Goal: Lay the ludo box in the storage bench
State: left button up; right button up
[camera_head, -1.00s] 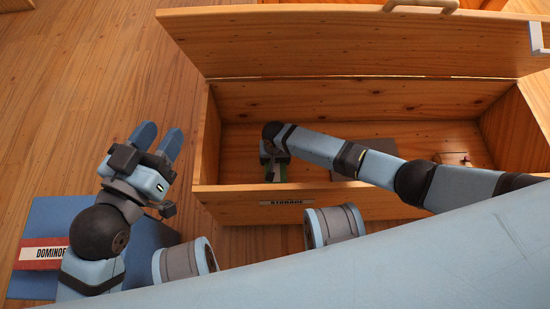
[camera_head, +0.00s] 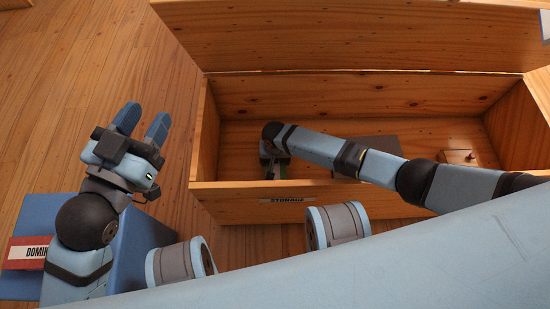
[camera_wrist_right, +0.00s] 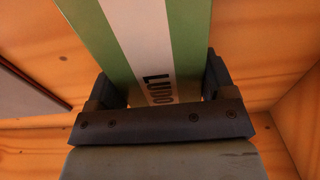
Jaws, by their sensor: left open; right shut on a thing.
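The storage bench (camera_head: 235,207) is a wooden chest with a STORAGE label on its front wall and its lid (camera_head: 330,40) raised. My right arm reaches over the front wall, and my right gripper (camera_head: 270,160) is inside at the left end. In the right wrist view that gripper (camera_wrist_right: 160,88) is shut on the ludo box (camera_wrist_right: 143,40), green with a white stripe and LUDO lettering. In the head view my arm hides most of the box; whether it touches the bench floor I cannot tell. My left gripper (camera_head: 143,121) is open and empty, left of the bench.
A dark flat object (camera_head: 380,145) lies in the middle of the bench, partly behind my right arm. A small wooden box (camera_head: 459,157) with a red spot is at the right. A red and white domino box (camera_head: 30,253) lies on a blue surface (camera_head: 55,208) at lower left.

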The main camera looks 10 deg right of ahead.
jog(key=shift+f, duration=0.45)
jog(key=o, duration=1.1)
